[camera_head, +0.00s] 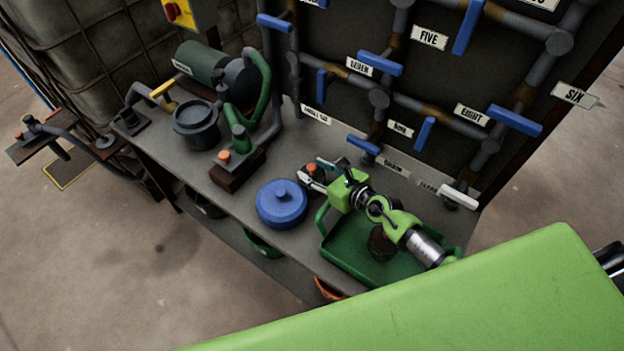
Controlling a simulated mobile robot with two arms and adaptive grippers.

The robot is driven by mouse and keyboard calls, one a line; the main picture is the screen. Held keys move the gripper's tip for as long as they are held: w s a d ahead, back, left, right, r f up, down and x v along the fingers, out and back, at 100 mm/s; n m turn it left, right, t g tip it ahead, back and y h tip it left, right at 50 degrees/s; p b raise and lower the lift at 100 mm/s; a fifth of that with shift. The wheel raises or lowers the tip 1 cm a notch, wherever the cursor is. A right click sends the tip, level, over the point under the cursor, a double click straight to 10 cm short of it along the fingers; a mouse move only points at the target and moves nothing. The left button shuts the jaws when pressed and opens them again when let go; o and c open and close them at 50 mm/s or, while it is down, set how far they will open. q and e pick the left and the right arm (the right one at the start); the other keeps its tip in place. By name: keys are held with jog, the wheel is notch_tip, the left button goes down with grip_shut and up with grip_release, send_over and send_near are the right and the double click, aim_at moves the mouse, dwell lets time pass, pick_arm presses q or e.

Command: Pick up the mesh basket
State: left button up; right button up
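I cannot clearly make out a mesh basket. A dark brown round container (381,246) stands in the green tray (345,258), partly hidden under my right arm; I cannot tell whether its wall is mesh. My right gripper (312,170) is beyond the tray's back left side, over the bench, with its fingers apart. A small orange-topped dark thing shows between or just behind the fingers; whether they touch it is unclear. My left gripper is not in view.
A blue lidded pot (282,204) stands left of the tray. A dark pot (196,125) and a green pump (205,64) are further left. A pipe panel with blue valve handles (380,63) rises behind the bench. Bare bench (165,148) shows at the front left.

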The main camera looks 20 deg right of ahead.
jog(key=shift+x, duration=1.05)
jog(key=shift+d, duration=0.1)
jog(key=shift+s, duration=0.1)
jog(key=shift+c, duration=0.4)
grip_shut()
